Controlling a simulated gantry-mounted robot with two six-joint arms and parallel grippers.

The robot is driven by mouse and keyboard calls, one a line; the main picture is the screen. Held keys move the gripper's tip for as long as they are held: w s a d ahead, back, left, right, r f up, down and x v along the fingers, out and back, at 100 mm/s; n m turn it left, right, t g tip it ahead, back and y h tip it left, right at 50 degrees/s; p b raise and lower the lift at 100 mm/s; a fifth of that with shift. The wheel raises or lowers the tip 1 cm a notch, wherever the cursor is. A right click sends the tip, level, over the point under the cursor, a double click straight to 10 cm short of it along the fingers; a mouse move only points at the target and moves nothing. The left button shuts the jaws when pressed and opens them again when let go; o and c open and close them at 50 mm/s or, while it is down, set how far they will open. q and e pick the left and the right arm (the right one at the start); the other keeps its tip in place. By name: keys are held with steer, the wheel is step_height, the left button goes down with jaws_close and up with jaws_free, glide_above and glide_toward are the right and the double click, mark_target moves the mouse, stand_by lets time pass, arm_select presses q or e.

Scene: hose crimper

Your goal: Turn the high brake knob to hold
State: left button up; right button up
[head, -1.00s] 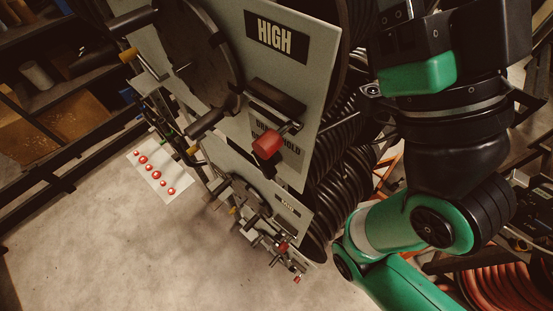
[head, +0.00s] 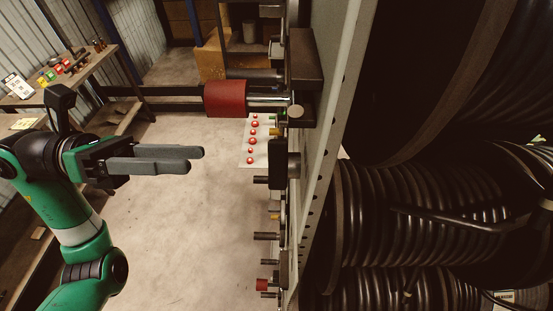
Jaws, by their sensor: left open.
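The high brake knob (head: 226,99) is a red cylinder on a metal lever, seen from the side in the head view. It sticks out to the left from a dark block on the grey panel (head: 335,110). The panel is nearly edge-on, so the lettering on its face and the knob's setting cannot be read. My left gripper (head: 203,160) is open and empty. Its grey fingers point right, below and left of the red knob, apart from it. My right gripper is not in view.
Black ribbed hose reels (head: 420,220) fill the right side behind the panel. More handles and a smaller red knob (head: 262,284) stick out lower down. A workbench (head: 75,75) stands at upper left. Floor (head: 190,230) is clear between my left arm and the panel.

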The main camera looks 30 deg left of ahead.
mark_target(284, 165)
arm_select(q)
steer(key=p+x, duration=0.1)
steer(key=x, duration=1)
steer(key=shift+d, duration=0.25)
jaws_close()
